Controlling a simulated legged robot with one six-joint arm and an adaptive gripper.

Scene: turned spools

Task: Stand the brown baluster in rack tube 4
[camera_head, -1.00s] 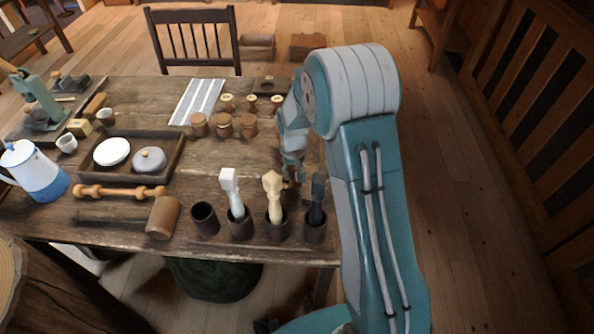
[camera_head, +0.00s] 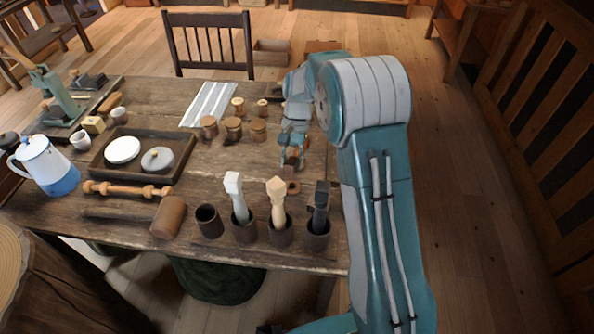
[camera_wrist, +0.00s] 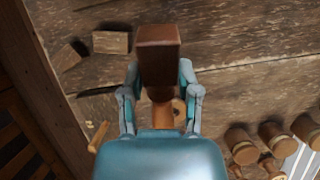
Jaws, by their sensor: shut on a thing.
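The brown baluster (camera_wrist: 158,58) is held between the two fingers of my gripper (camera_wrist: 160,92), its square dark-brown end toward the wrist camera and its lower part partly hidden. In the head view my gripper (camera_head: 293,150) is over the right part of the table, with a bit of brown at its fingers. The rack is a front row of dark tubes. The leftmost tube (camera_head: 209,222) is empty. The others hold a white baluster (camera_head: 237,197), a cream baluster (camera_head: 277,202) and a black baluster (camera_head: 320,207). I cannot read tube numbers.
Behind are a tray (camera_head: 184,150) with dishes, a blue-white pot (camera_head: 45,165) and several wooden jars (camera_head: 233,129). A small ring (camera_head: 292,187) lies behind the rack.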

